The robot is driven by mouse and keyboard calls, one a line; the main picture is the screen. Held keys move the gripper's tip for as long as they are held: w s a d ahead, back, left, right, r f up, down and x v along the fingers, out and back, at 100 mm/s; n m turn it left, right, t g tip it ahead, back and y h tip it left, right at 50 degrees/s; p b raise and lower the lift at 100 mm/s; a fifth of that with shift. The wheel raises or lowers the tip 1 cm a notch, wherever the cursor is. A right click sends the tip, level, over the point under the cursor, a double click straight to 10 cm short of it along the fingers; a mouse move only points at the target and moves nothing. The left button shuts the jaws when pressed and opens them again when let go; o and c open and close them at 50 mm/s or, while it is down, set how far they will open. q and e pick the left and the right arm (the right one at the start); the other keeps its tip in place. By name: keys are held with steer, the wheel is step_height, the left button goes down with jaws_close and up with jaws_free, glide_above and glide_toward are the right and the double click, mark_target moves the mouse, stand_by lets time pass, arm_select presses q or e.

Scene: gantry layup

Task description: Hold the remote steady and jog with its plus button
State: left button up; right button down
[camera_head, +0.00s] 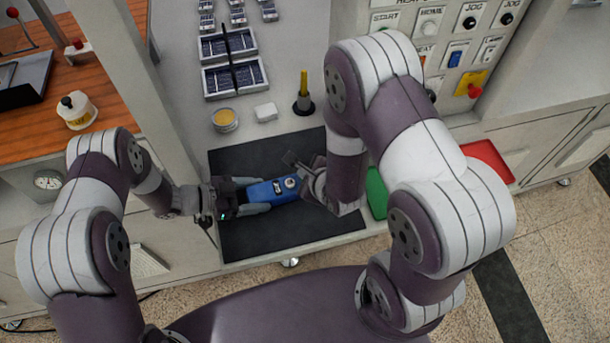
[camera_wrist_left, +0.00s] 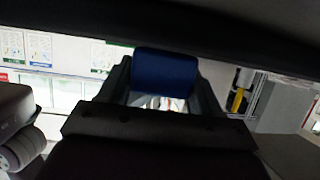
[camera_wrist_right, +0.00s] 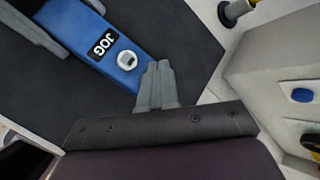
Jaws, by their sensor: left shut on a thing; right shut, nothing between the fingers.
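The blue remote (camera_head: 268,192) is over the dark mat (camera_head: 285,229), lying roughly level; I cannot tell whether it touches the mat. My left gripper (camera_head: 255,196) is shut on its left part. The left wrist view shows the remote's blue end (camera_wrist_left: 165,72) between the fingers. The right wrist view shows the remote (camera_wrist_right: 90,38) with a JOG label and a round white button (camera_wrist_right: 127,60); its dark mark is too small to read surely. My right gripper (camera_wrist_right: 158,70) is shut and empty, fingertips close beside the button at the remote's right end. Contact is unclear.
Behind the mat are a round tin (camera_head: 225,120), a white block (camera_head: 265,112) and a yellow-and-black upright tool (camera_head: 304,95). Solar-cell trays (camera_head: 233,75) stand farther back. A control panel (camera_head: 450,45) is at upper right. Green (camera_head: 376,192) and red (camera_head: 490,160) bins lie right.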

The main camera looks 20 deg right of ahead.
steer(key=shift+f, duration=0.5)
stand_by(0.4)
stand_by(0.3)
steer(key=shift+r, duration=0.95)
steer(key=shift+r, duration=2.5)
arm_select(q)
steer(key=o, duration=1.3)
